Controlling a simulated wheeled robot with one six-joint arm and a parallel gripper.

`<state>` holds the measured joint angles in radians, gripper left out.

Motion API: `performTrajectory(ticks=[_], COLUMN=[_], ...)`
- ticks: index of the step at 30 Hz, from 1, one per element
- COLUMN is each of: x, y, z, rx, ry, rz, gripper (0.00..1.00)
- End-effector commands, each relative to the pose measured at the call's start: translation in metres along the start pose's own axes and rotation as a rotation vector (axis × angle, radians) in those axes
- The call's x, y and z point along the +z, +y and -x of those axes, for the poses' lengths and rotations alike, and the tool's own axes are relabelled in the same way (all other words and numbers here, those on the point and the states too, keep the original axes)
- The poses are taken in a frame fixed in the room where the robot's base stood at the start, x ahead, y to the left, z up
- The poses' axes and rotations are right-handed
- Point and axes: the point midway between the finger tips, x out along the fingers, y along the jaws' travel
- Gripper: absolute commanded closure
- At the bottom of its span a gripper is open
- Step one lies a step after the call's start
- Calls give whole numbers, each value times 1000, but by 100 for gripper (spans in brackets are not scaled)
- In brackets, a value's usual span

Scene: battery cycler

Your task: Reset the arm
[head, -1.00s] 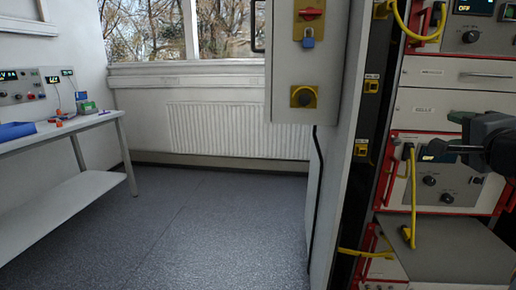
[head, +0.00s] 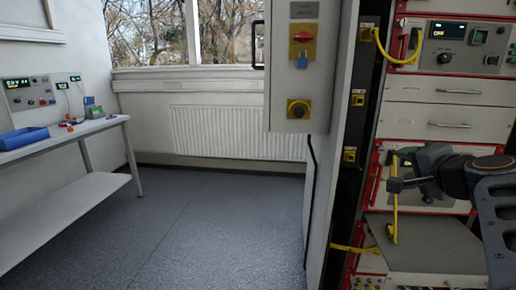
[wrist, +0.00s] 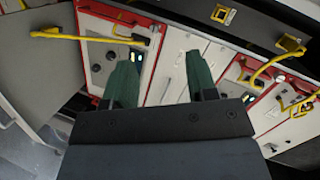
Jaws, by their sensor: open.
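My gripper (head: 396,172) is at the right in the head view, in front of the rack's lower red-framed unit. In the wrist view my gripper (wrist: 160,80) shows two green fingers spread apart with nothing between them. The rack (head: 446,88) of cycler units fills the right side of the head view, with yellow cables plugged in. One yellow cable (head: 394,225) hangs down from the lower unit beside my gripper. My arm partly hides that unit's front.
A grey control cabinet (head: 297,90) with a red switch and blue padlock stands left of the rack. A bench (head: 82,125) with a blue tray (head: 24,137) stands at far left. A grey shelf panel (head: 425,240) juts out below my gripper. The middle floor is clear.

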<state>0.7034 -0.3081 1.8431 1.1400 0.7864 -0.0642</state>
Motion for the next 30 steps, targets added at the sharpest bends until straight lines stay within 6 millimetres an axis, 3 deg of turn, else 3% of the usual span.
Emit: performTrajectory(ticks=[1, 8, 12, 15, 22, 30], x=[11, 87, 143, 170, 196, 201], y=[-12, -20, -19, -11, 4, 12], z=[0, 7, 34, 57, 98, 111], rx=[28, 211, 352, 433, 543, 573], ry=[-45, -301, -513, -636, -806, -850], rz=[28, 242, 472, 638, 934, 1035], gripper=[48, 48, 48, 48, 48, 48])
